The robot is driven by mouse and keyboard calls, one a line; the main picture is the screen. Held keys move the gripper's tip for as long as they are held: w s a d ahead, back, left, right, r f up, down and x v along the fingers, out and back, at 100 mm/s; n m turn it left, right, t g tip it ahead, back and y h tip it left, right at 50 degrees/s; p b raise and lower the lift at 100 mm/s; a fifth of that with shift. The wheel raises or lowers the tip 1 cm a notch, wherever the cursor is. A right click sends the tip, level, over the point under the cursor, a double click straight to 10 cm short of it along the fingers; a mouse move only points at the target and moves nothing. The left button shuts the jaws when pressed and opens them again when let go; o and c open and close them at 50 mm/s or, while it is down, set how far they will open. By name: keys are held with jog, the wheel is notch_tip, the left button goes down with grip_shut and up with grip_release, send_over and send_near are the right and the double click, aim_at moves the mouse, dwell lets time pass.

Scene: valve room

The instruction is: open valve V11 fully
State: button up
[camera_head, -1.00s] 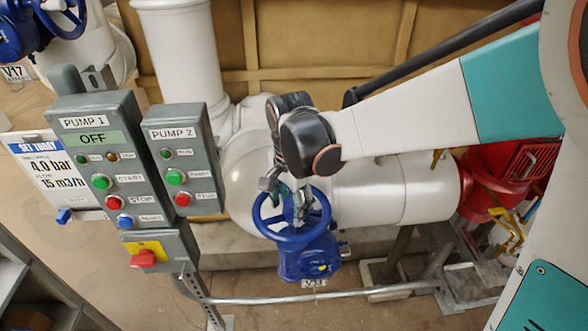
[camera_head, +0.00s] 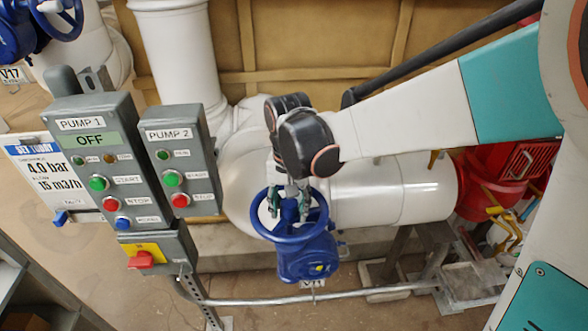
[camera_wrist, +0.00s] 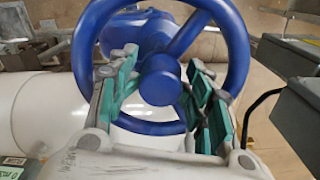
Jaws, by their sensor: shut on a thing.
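Valve V11 has a blue handwheel (camera_head: 290,237) on a blue body (camera_head: 305,265), with a small V11 tag (camera_head: 311,284) hanging below it. My gripper (camera_head: 288,203) points down into the wheel from above. In the wrist view the blue wheel rim (camera_wrist: 238,50) fills the middle. The fingers of my gripper (camera_wrist: 162,88), with green pads, stand on either side of the round hub (camera_wrist: 160,78), inside the rim. The jaws are shut on the handwheel. Exact pad contact with the hub or spokes is partly hidden.
Grey boxes for PUMP 1 (camera_head: 95,160) and PUMP 2 (camera_head: 178,160) stand left of the valve. A white pipe (camera_head: 385,190) runs behind it to a red pump (camera_head: 490,180). A metal rail (camera_head: 350,294) passes below. Another blue wheel, V17 (camera_head: 62,20), is upper left.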

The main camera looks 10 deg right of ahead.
jog(key=n, duration=0.6)
jog(key=shift+s+d+f, duration=0.1)
jog(key=shift+s+f, duration=0.05)
jog(key=n, duration=2)
jog(key=o, duration=0.9)
